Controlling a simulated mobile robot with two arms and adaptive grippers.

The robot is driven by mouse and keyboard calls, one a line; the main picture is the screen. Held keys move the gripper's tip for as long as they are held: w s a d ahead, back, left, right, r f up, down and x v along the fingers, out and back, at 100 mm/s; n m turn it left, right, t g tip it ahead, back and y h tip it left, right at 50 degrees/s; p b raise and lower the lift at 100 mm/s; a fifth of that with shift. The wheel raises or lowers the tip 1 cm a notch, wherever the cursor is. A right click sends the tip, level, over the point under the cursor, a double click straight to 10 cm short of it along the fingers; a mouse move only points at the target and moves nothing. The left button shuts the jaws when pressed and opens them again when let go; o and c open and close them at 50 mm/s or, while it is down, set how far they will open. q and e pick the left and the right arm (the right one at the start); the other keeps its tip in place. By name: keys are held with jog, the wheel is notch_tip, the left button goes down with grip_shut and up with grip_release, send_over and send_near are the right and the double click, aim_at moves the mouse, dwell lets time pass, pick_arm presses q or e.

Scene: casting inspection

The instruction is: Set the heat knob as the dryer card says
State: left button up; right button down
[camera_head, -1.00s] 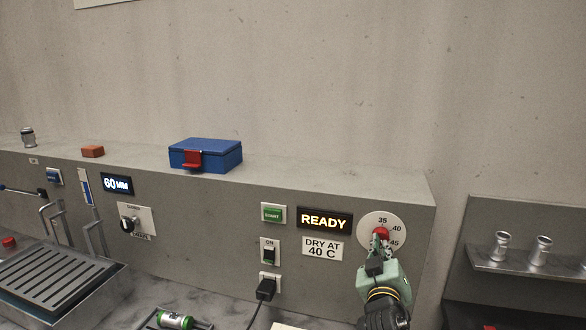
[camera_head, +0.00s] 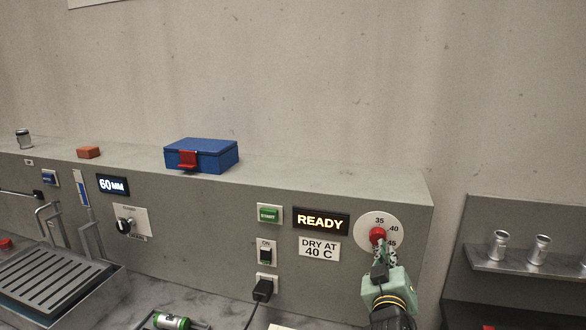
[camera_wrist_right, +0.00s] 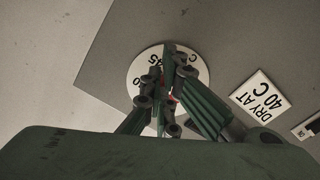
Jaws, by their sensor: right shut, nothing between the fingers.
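The heat knob (camera_head: 377,235) is red and sits at the middle of a round white dial (camera_head: 367,222) marked 35, 40 and 45. I cannot read where its pointer stands. The dryer card (camera_head: 319,248) reads "DRY AT 40 C", left of the dial; it also shows in the right wrist view (camera_wrist_right: 257,96). My right gripper (camera_head: 380,252) is shut with nothing held, just in front of and below the knob. In the right wrist view my gripper's fingers (camera_wrist_right: 170,85) cover most of the knob and part of the dial (camera_wrist_right: 140,72). My left gripper is not in view.
Left of the dial are a lit READY display (camera_head: 321,221), a green START button (camera_head: 269,213), an ON switch (camera_head: 265,252) and a plugged-in black cable (camera_head: 262,289). A blue box (camera_head: 201,155) stands on the ledge. A shelf with metal castings (camera_head: 538,249) is at the right.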

jog(key=v, duration=0.4)
jog(key=shift+s+a, duration=0.25)
jog(key=shift+a, duration=0.15)
